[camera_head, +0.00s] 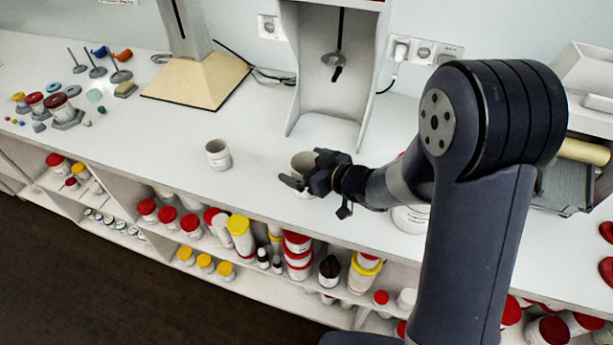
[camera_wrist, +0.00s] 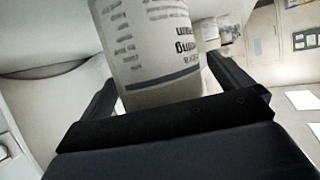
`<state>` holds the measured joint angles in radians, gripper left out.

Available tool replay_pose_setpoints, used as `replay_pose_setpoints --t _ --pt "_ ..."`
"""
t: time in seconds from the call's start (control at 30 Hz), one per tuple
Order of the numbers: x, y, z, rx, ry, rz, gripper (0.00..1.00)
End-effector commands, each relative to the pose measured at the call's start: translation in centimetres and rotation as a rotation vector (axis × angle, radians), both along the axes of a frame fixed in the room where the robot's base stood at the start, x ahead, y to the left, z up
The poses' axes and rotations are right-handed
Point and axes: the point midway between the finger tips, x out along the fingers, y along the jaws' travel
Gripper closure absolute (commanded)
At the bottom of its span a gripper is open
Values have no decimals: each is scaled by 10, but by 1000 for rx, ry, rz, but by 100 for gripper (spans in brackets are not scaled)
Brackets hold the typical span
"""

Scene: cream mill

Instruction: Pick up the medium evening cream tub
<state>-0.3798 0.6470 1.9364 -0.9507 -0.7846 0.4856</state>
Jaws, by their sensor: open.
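A white open-topped tub (camera_head: 302,160) stands on the counter at my gripper (camera_head: 309,173). In the wrist view the tub (camera_wrist: 150,45) fills the space between the two fingers of my gripper (camera_wrist: 166,85). Its label has dark upside-down text that seems to end in "ning" and "eam"; its upper part runs out of the frame. My gripper is open, with one finger on each side of the tub. I cannot tell if a finger touches it. A second open white tub (camera_head: 218,155) stands on the counter to the left. It may be the small tub behind in the wrist view (camera_wrist: 207,32).
A mixing stand (camera_head: 300,60) rises behind the tub, and a cream-coloured base (camera_head: 197,82) stands left of it. Shelves below the counter hold several red- and yellow-lidded jars (camera_head: 240,236). The counter around the second tub is clear.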

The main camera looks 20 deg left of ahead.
Motion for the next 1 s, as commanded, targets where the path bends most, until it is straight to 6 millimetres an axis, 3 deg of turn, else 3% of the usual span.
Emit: replay_pose_setpoints --t 0.27,0.83,1.0 --pt "1 2 -1 0 0 0 3" --pt "1 2 -1 0 0 0 49" --pt "1 2 -1 0 0 0 50"
